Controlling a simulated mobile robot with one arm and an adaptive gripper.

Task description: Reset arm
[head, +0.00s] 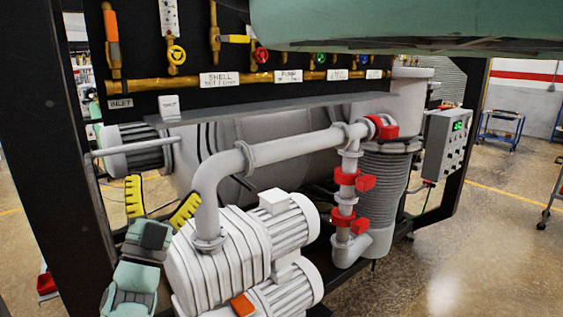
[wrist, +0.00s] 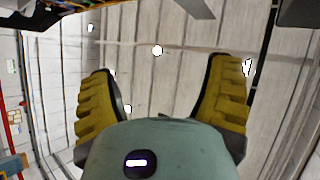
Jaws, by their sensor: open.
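My gripper (head: 160,200) is at the lower left of the head view, with its yellow ridged fingers spread apart and nothing between them. The fingers point up and stand in front of the furnace's pump section, just left of the bent grey pipe (head: 208,190). I cannot tell whether a finger touches the pipe. In the wrist view my gripper (wrist: 158,90) is open, with a pale panelled surface with bright round lights, likely the ceiling, beyond it.
A ribbed grey pump (head: 220,258) stands low in front. Red valves (head: 346,178) sit on the pipe to the right, near a control box (head: 447,145) with a green display. Black frame posts (head: 50,130) bound the machine. Open floor (head: 460,260) lies at the right.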

